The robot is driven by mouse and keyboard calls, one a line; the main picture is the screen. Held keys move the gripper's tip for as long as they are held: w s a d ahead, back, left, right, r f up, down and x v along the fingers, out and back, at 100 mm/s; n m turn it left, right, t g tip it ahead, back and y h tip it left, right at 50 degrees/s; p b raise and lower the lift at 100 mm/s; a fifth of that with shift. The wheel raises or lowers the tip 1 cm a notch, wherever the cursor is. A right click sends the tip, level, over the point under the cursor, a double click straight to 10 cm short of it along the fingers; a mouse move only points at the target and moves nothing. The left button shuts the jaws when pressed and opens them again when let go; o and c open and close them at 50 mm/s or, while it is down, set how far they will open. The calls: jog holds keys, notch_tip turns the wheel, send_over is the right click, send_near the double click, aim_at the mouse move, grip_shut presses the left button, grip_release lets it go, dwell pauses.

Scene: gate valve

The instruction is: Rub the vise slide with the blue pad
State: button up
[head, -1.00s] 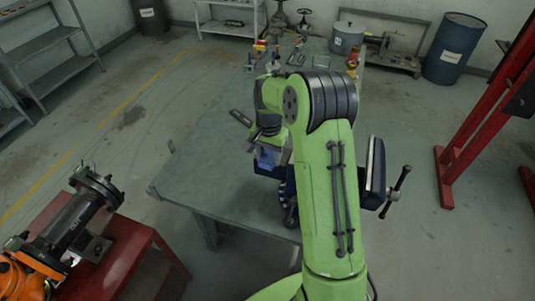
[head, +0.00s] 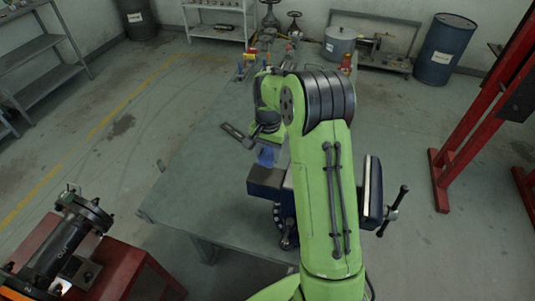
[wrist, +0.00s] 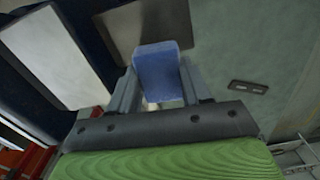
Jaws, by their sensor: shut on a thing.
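My gripper (wrist: 158,82) is shut on the blue pad (wrist: 157,72), which sticks out beyond its fingers. In the head view the pad (head: 266,157) is just behind the vise's grey top (head: 267,175); contact cannot be told. The dark blue vise (head: 372,190) stands at the near end of the bench, with my arm hiding its middle. In the wrist view a flat grey-brown metal face (wrist: 145,25) lies behind the pad; I cannot tell whether it is the vise slide. A pale metal block face (wrist: 55,50) shows on the left.
The grey-green bench (head: 195,165) is mostly clear on its left. A dark flat bar (head: 237,135) shows beside my wrist. The vise handle (head: 393,212) juts out right. A red stand (head: 120,270) with a pipe piece is at near left, and a red frame (head: 475,120) is at right.

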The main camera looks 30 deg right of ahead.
jog(key=shift+s+r, duration=0.1)
jog(key=shift+r, duration=0.6)
jog(key=shift+w+d+r+p, duration=0.1)
jog(key=shift+w+r+p, duration=0.1)
jog(key=shift+r+p, duration=0.9)
jog(key=shift+s+r+p, duration=0.1)
jog(key=shift+r+p, duration=0.55)
jog(key=shift+r, duration=0.2)
jog(key=shift+f, duration=0.15)
